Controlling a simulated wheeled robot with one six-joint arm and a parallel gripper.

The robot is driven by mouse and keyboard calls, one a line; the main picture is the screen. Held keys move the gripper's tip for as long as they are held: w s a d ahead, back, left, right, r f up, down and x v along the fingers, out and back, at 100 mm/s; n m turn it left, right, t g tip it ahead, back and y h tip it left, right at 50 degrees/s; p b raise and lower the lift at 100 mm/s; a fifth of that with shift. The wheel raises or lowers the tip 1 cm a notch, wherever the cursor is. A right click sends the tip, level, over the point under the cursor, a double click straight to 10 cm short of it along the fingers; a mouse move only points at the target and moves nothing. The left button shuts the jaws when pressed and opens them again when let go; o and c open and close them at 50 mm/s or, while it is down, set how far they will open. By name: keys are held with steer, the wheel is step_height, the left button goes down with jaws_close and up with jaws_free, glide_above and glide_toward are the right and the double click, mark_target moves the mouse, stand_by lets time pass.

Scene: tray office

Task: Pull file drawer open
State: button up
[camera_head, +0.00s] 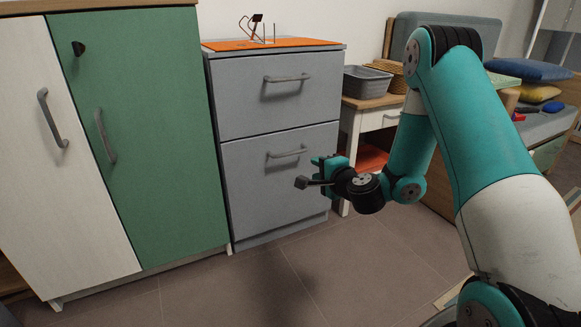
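A grey file cabinet (217,170) with two drawers stands in the middle. Its upper drawer (250,100) has a bar handle (288,78), and its lower drawer (262,190) has a similar handle (287,152). Both drawers look shut, with their fronts flush. My gripper (322,163) is in front of the lower drawer's right side, a little right of and below the lower handle, seemingly apart from it. Its fingers are small and partly hidden by the wrist, so I cannot tell whether they are open. I see nothing held in it.
A cabinet with a white door (70,200) and a green door (165,190) stands left. An orange mat (225,45) with a wire object lies on the file cabinet. A small table with a grey basket (365,82) stands right. The floor (270,285) in front is clear.

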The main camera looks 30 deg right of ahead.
mark_target(291, 154)
steer(key=x, duration=1.6)
steer(key=shift+w, duration=0.6)
jaws_close()
